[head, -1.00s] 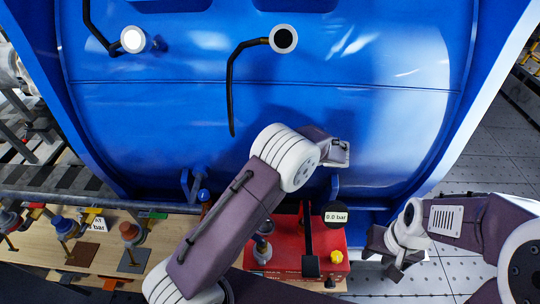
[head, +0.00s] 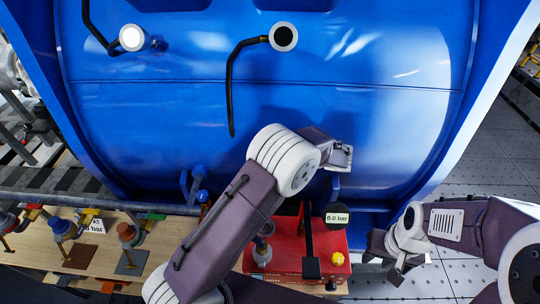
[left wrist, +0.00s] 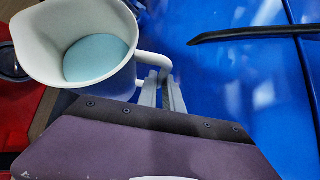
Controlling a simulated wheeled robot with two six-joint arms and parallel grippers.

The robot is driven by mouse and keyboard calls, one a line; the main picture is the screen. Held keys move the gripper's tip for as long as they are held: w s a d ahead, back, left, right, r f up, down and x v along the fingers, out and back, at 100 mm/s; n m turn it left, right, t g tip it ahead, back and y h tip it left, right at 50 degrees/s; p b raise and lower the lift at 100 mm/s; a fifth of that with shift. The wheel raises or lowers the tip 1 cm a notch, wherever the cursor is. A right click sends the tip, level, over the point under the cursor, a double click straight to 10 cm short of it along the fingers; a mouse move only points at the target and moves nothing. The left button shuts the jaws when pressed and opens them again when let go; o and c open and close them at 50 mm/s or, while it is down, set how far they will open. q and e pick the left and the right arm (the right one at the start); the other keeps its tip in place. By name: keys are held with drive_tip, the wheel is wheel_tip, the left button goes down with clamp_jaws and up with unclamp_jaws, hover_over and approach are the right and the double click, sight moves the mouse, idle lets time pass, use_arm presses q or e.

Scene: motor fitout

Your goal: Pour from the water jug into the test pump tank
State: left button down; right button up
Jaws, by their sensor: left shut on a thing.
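In the left wrist view, the water jug (left wrist: 45,65) is a white, open vessel with pale blue water inside. My left gripper (left wrist: 166,85) is shut on its handle (left wrist: 150,62). In the head view my left gripper (head: 340,156) is at the blue vessel's front, and its arm hides the jug. The test pump tank (head: 290,240) is a red box below it, partly covered by my left arm; its red also shows beside the jug in the left wrist view (left wrist: 14,125). I cannot tell the jug's tilt. My right gripper (head: 384,258) is open and empty, right of the tank.
A large blue vessel (head: 400,120) with two pipe stubs fills the back. A dark lever (head: 308,235), a yellow cap (head: 337,259) and a bar readout (head: 337,219) are at the tank. A wooden bench (head: 110,250) with several fittings lies left.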

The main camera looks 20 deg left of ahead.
idle(0.3)
use_arm(q)
drive_tip(key=shift+r+b, duration=0.15)
drive_tip(key=shift+b, duration=0.3)
drive_tip(key=shift+s+r, duration=0.1)
drive_tip(key=shift+r, duration=0.1)
drive_tip(key=shift+r+t+b, duration=0.1)
drive_tip(key=shift+t+b, duration=0.2)
drive_tip(key=shift+b, duration=0.05)
drive_tip(key=shift+s+r, duration=0.1)
drive_tip(key=shift+r, duration=0.15)
